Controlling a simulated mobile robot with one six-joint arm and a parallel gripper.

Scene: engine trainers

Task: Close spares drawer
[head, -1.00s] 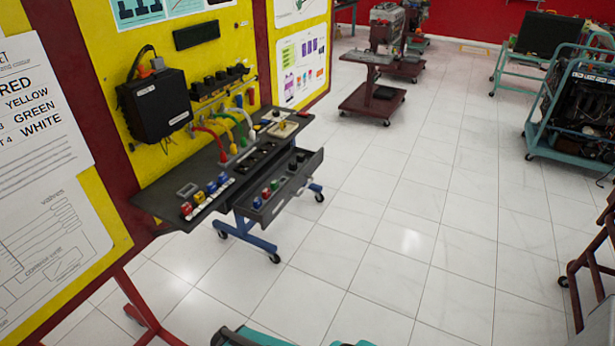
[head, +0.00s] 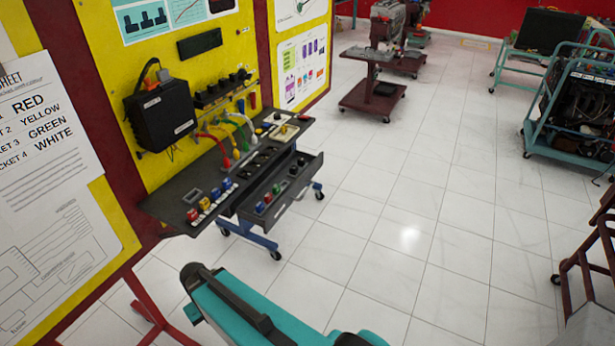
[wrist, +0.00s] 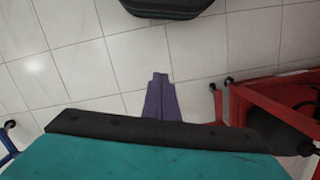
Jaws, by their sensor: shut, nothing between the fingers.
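The dark grey spares drawer (head: 298,195) is pulled out from under the workbench top (head: 180,205) in the head view. Small coloured and black parts lie inside it. Its long front panel faces the open floor on the right. My gripper (wrist: 160,78) shows in the wrist view as two dark purple-grey fingers, shut together and empty, over white floor tiles. The gripper is not clearly visible in the head view, where my teal arm shows at the bottom, apart from the drawer. The drawer is not seen in the wrist view.
The bench stands on a blue wheeled frame (head: 245,236) against a yellow panel (head: 225,75). A red stand leg (head: 150,312) is at lower left. A dark red frame (head: 590,255) is at the right edge. White floor (head: 390,230) between is clear.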

